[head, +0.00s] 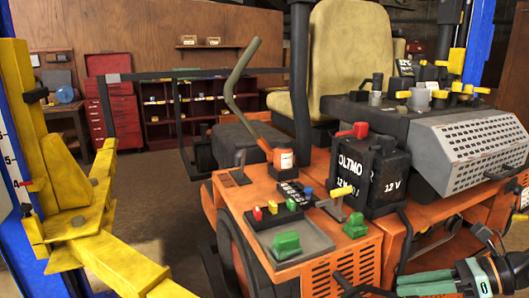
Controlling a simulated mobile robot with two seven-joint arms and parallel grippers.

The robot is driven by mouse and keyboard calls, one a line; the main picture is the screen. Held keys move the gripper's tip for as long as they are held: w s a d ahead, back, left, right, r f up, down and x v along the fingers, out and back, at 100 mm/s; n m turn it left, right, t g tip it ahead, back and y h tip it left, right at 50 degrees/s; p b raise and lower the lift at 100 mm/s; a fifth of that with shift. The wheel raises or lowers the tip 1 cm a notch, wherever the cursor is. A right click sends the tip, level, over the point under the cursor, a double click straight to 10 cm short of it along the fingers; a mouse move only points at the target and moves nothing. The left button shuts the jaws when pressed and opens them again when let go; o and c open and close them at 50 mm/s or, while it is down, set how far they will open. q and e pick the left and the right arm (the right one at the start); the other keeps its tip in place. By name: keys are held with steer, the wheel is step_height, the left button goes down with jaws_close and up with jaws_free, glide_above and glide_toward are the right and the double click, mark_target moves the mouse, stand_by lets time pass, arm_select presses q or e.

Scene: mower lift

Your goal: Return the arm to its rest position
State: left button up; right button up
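My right gripper (404,284) comes in at the bottom right corner, with green fingers pointing left and a dark wrist behind them. It is in front of the orange mower body (350,262), to the right of its front panel, and I see nothing held between the fingers. The fingers show nearly side-on and close together, so I cannot tell whether they are open or shut. My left gripper is not in view.
The black 12 V battery (372,178) stands on the mower, left of the grey perforated cover (468,150). A yellow lift arm (110,262) and blue post (18,165) stand left. Open floor lies behind.

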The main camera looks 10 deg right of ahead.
steer(key=s+a+f+m+t+h, duration=0.1)
steer(key=s+f+m+t+h, duration=0.2)
steer(key=f+m, duration=0.85)
steer(key=a+f+m+t+h, duration=0.1)
steer(key=f+m+t+h, duration=0.3)
steer(key=f+m, duration=0.8)
steer(key=s+a+f+m+g+h, duration=0.1)
steer(key=s+a+f+m+g, duration=0.1)
steer(key=s+a+f+m, duration=0.3)
steer(key=s+a+f+m+g, duration=0.2)
steer(key=s+a+f+m, duration=0.2)
steer(key=a+m, duration=0.6)
steer(key=s+m, duration=0.2)
steer(key=m, duration=0.2)
steer(key=shift+s+f+h, duration=0.4)
